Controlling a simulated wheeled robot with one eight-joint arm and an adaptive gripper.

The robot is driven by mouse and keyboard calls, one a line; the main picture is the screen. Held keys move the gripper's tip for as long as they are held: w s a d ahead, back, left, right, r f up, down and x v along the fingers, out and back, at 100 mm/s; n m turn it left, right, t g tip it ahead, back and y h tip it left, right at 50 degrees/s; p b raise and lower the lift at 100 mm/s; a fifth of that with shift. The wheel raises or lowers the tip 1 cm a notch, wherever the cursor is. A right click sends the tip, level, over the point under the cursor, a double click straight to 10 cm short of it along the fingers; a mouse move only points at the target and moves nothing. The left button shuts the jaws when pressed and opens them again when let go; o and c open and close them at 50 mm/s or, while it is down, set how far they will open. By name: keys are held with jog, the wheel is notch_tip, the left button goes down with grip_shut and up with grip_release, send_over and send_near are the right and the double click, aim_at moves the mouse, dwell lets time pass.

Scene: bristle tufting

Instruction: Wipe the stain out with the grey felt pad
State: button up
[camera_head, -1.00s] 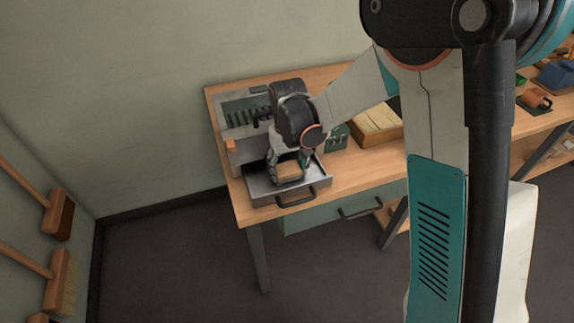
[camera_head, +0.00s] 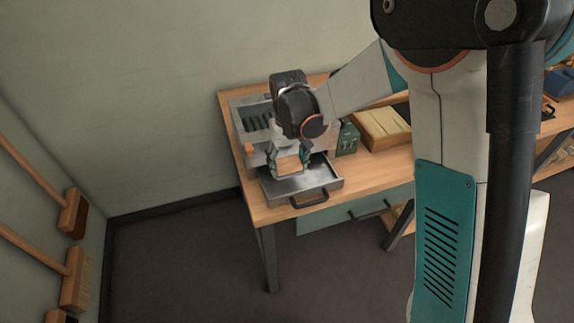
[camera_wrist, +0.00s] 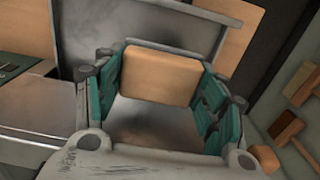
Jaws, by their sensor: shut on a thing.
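My gripper (camera_head: 291,163) is shut on a pale wooden-backed block (camera_wrist: 162,75), which sits between its teal finger pads in the wrist view. The block also shows in the head view (camera_head: 288,166). Its underside is hidden, so I cannot see grey felt. The block is over the back part of an open grey metal tray (camera_head: 322,184); it looks raised above the tray floor, though the gap is hard to judge. A dark, blurred smudge (camera_wrist: 165,128) shows on the tray floor in the wrist view, beside the block. It may be the stain or partly shadow.
The tray juts from a grey machine (camera_head: 243,108) on a wooden bench (camera_head: 268,212). A green box (camera_head: 347,138) and a wooden box (camera_head: 385,127) stand to its right. Brushes (camera_head: 72,212) hang on the left wall. The tray's raised rim surrounds its floor.

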jog(key=shift+r+p, duration=0.75)
jog(key=shift+r, duration=0.65)
